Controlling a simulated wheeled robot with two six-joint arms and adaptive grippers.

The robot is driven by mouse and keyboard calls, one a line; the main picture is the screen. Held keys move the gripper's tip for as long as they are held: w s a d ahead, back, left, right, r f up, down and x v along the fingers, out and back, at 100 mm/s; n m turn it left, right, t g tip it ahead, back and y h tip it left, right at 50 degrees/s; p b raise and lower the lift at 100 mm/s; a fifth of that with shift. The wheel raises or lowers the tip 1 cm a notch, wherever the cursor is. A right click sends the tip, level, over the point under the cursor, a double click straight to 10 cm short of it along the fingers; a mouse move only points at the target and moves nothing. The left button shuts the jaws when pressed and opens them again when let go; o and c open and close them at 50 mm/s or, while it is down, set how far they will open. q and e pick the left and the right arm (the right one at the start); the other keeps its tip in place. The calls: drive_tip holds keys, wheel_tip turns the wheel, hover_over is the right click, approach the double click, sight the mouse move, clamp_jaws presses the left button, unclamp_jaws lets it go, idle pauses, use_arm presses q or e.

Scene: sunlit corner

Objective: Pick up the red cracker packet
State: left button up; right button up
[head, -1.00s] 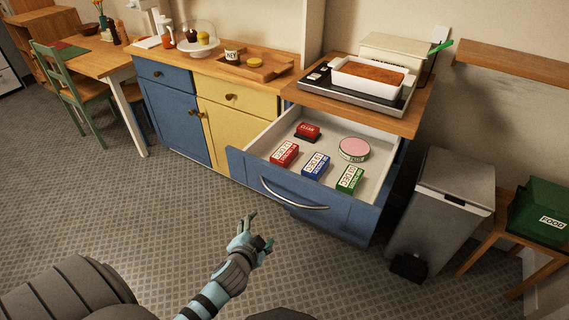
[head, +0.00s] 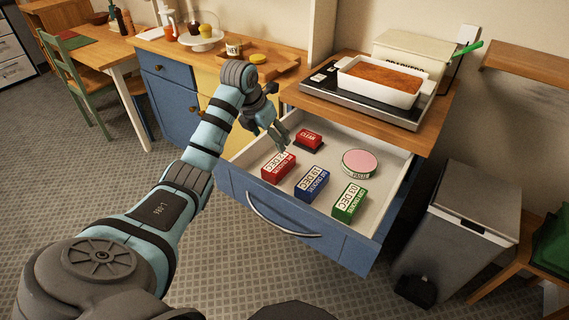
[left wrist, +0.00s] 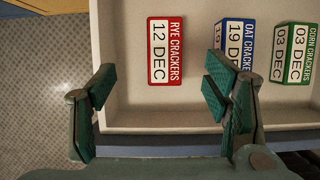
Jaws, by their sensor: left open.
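The red cracker packet (head: 278,166) lies in the open drawer (head: 290,237), at the left of a row with a blue packet (head: 312,185) and a green packet (head: 350,202). In the left wrist view the red packet (left wrist: 165,50) is labelled RYE CRACKERS, 12 DEC. My left gripper (head: 279,132) is over the drawer's left side, behind the red packet in the head view. In the left wrist view the gripper (left wrist: 158,92) is open and empty; the packet shows beyond the gap between its fingers, apart from them. My right gripper is not in view.
A red block marked CLEAN (head: 308,138) and a round pink-topped tin (head: 360,163) lie farther back in the drawer. A counter with a loaf dish (head: 380,82) stands behind it. A grey bin (head: 460,225) is to the right. Drawer walls surround the packets.

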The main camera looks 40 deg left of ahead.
use_arm(q)
drive_tip(key=b, duration=0.1)
hover_over(278, 163)
drive_tip(key=s, duration=0.2)
drive_tip(key=f, duration=0.5)
drive_tip(key=shift+w+a+f, duration=0.25)
drive_tip(key=shift+a+f, duration=0.15)
drive_tip(key=x, duration=0.2)
drive_tip(key=b+x, duration=0.1)
drive_tip(key=x, duration=0.2)
drive_tip(key=shift+s+d+f+b, duration=0.2)
drive_tip(key=shift+d+f+b, duration=0.1)
drive_tip(key=shift+d+f, duration=0.15)
drive_tip(key=shift+w+f, duration=0.2)
drive_tip(key=shift+f, duration=0.1)
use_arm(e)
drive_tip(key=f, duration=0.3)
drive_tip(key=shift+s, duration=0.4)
use_arm(q)
drive_tip(key=shift+f, duration=0.25)
drive_tip(key=c, duration=1.4)
drive_tip(key=shift+o, duration=0.2)
drive_tip(key=shift+r, duration=0.1)
